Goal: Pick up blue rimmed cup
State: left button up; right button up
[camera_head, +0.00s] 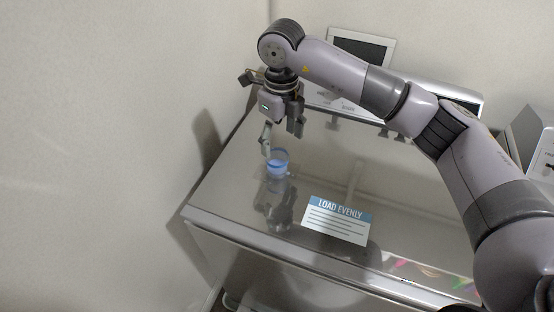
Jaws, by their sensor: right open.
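The blue rimmed cup (278,164) is a small, clear bluish cup standing upright on the glossy lid of the topload washer (240,200), near its left side. My right gripper (282,142) points down just above and beside the cup, with its fingers apart. One finger comes down at the cup's upper left, and the other is higher to the right. I cannot tell whether a finger touches the rim. My left gripper is not in view.
A label reading "LOAD EVENLY" (338,220) lies on the lid, right of the cup. The washer's control panel with a dark screen (361,47) stands behind. A wall (110,120) is close on the left. Another machine (540,145) stands at the right edge.

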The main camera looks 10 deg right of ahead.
aim_at(277, 162)
notch_tip(277, 162, down, 4)
jog(key=shift+f+p, duration=0.1)
jog(key=shift+p, duration=0.45)
jog(key=shift+a+f, duration=0.15)
jog(key=shift+f, duration=0.05)
jog(key=f+p, duration=0.2)
jog(key=f, duration=0.1)
jog(key=f+p, duration=0.1)
jog(key=shift+w+a+f, duration=0.2)
jog(key=shift+w+a, duration=0.05)
jog(key=shift+w, duration=0.05)
jog(key=shift+f, duration=0.25)
jog(key=shift+c, duration=0.5)
jog(key=c, duration=1.2)
jog(key=shift+r, duration=0.1)
